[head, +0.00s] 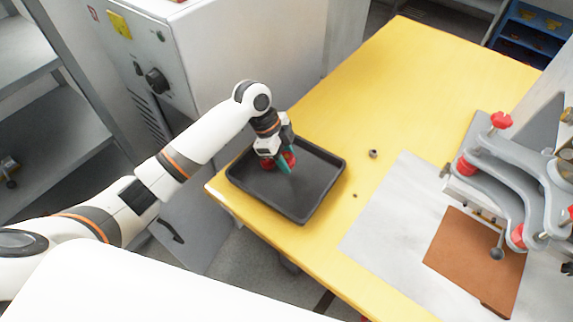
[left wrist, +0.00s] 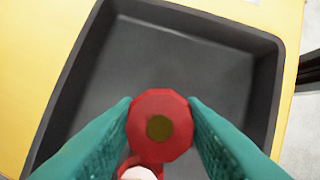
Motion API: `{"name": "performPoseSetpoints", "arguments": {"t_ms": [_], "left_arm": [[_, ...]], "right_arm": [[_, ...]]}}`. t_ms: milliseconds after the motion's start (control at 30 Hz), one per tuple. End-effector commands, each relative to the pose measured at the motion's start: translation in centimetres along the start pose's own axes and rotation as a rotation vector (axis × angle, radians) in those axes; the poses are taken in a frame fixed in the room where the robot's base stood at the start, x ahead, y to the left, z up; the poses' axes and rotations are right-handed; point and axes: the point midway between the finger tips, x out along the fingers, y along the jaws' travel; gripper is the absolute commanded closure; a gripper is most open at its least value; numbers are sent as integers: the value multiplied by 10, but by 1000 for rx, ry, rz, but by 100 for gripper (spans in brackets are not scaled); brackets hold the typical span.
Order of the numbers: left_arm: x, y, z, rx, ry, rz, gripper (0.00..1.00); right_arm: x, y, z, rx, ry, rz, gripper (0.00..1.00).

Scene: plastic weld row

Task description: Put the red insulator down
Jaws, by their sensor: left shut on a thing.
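My left gripper (head: 281,161) has teal fingers and is over the black tray (head: 322,151). In the left wrist view it is shut on a red insulator (left wrist: 160,125), a faceted red piece with a dark olive round centre. I cannot tell whether this insulator touches the tray floor. A second red piece (left wrist: 137,166) with a pale pink top shows just below it at the lower edge of the left wrist view, partly hidden. In the head view, red shows on both sides of the fingers. My right gripper is not in view.
The tray rests on the yellow table (head: 400,75), near its left edge. A small metal nut-like part (head: 373,153) lies right of the tray. A grey clamp fixture (head: 510,185) with red knobs and a brown plate (head: 475,260) stand at the right. A grey cabinet is behind.

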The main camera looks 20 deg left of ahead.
Motion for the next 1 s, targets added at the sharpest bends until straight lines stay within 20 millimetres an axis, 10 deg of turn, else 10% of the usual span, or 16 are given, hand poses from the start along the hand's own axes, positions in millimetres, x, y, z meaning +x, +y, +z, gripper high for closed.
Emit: {"name": "performPoseSetpoints", "arguments": {"t_ms": [733, 800, 1000], "left_arm": [[42, 0, -18, 0, 1, 1, 87], [42, 0, -17, 0, 1, 1, 54], [41, 0, -17, 0, 1, 1, 42]], "right_arm": [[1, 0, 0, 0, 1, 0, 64], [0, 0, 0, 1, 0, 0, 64], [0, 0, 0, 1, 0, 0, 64]]}}
